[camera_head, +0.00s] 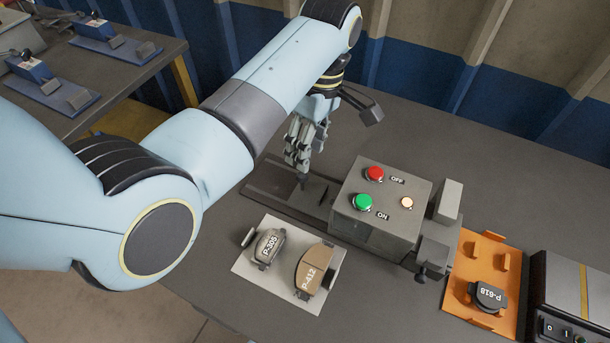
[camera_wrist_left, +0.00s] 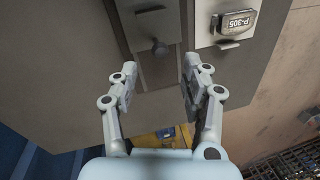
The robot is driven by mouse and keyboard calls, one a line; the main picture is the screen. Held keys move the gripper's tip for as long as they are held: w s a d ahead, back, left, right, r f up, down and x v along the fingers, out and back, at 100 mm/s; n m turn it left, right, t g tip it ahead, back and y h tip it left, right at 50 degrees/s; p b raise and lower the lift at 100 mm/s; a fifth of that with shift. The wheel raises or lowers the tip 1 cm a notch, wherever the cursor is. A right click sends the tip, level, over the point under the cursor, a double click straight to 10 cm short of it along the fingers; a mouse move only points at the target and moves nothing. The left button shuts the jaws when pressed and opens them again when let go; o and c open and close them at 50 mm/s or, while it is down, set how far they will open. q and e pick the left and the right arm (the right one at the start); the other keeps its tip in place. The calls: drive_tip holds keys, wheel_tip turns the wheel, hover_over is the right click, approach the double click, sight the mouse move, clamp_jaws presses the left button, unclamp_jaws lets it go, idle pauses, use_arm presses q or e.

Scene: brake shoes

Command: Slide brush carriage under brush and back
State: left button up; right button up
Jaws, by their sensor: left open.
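A grey machine box (camera_head: 385,218) with a red OFF and a green ON button stands over a long dark rail (camera_head: 268,192). The brush does not show; the box may hide it. The brush carriage (camera_head: 318,192) seems to be the dark block with a small knob on the rail, left of the box. In the left wrist view the knob (camera_wrist_left: 160,47) stands ahead of my fingers, between their lines. My left gripper (camera_head: 301,163) is open and empty just above the knob. It also shows in the left wrist view (camera_wrist_left: 159,82). My right gripper is out of view.
A white tray (camera_head: 245,266) holds brake pads P-305 (camera_head: 268,248) and P-412 (camera_head: 314,270) in front of the rail. An orange tray (camera_head: 505,258) with pad P-618 (camera_head: 487,297) and a switch box (camera_head: 570,300) lie at the right. The table behind the machine is clear.

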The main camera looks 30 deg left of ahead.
sight(303, 174)
use_arm(q)
drive_tip(key=f, duration=0.3)
drive_tip(key=s+f, duration=0.1)
drive_tip(key=f, duration=0.2)
drive_tip(key=shift+s+a+f, duration=0.15)
drive_tip(key=shift+a+f, duration=0.05)
drive_tip(key=shift+f, duration=0.05)
drive_tip(key=shift+s+f, duration=0.15)
drive_tip(key=shift+f, duration=0.6)
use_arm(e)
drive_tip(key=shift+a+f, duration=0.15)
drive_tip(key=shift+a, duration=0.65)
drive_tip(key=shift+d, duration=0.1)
use_arm(q)
drive_tip(key=shift+c, duration=0.5)
clamp_jaws()
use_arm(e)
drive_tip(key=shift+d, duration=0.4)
